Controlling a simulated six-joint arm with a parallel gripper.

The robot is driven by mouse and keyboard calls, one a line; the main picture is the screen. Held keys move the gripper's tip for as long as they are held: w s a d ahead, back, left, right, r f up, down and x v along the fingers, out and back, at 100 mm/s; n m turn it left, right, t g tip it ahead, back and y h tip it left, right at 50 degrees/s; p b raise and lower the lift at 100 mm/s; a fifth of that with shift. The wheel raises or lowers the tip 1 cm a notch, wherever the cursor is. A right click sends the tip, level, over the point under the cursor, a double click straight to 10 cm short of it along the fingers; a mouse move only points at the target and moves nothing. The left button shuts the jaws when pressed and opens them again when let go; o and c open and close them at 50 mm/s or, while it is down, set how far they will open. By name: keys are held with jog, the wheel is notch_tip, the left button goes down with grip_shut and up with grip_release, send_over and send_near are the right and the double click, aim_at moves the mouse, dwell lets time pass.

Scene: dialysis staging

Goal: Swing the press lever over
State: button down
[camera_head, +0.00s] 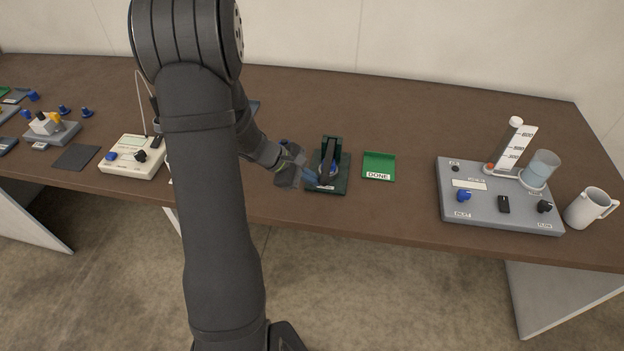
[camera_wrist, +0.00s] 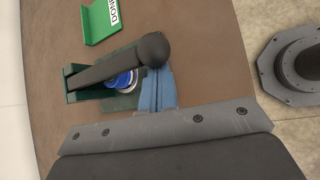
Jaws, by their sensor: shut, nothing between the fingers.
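The press (camera_head: 342,187) is a dark green stand near the table's middle, and it also shows in the wrist view (camera_wrist: 72,72). Its dark lever (camera_head: 328,155) runs across the press and ends in a round knob (camera_wrist: 153,49) in the wrist view. A blue round piece (camera_wrist: 122,80) sits on the press base under the lever, partly hidden by it. My gripper (camera_head: 311,178) is shut with its blue fingers (camera_wrist: 157,88) together, right beside the knob end of the lever. Whether the fingers touch the lever, I cannot tell.
A green tray marked DONE (camera_head: 379,166) lies just right of the press. A grey panel (camera_head: 500,205) with knobs and a beaker stands further right, next to a white mug (camera_head: 590,207). A cream device (camera_head: 132,157) stands left of my arm. Table between tray and panel is clear.

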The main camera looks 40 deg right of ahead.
jog(key=shift+r, duration=0.15)
jog(key=shift+w+d+r+n+g+y, duration=0.1)
jog(key=shift+r+n+g+y, duration=0.3)
jog(key=shift+r, duration=0.45)
jog(key=w+d+r+n+g+y, duration=0.1)
jog(key=w+d+r, duration=0.3)
jog(key=r, duration=0.2)
jog(key=w+d+r+g+y, duration=0.2)
jog(key=w+d+r, duration=0.2)
jog(key=r, duration=0.2)
jog(key=shift+r+n, duration=0.4)
jog(key=shift+w+d+r, duration=0.1)
jog(key=shift+w+d, duration=0.05)
jog(key=w+r, duration=0.3)
jog(key=w, duration=0.5)
jog(key=shift+w+a, duration=0.4)
jog(key=shift+r, duration=0.1)
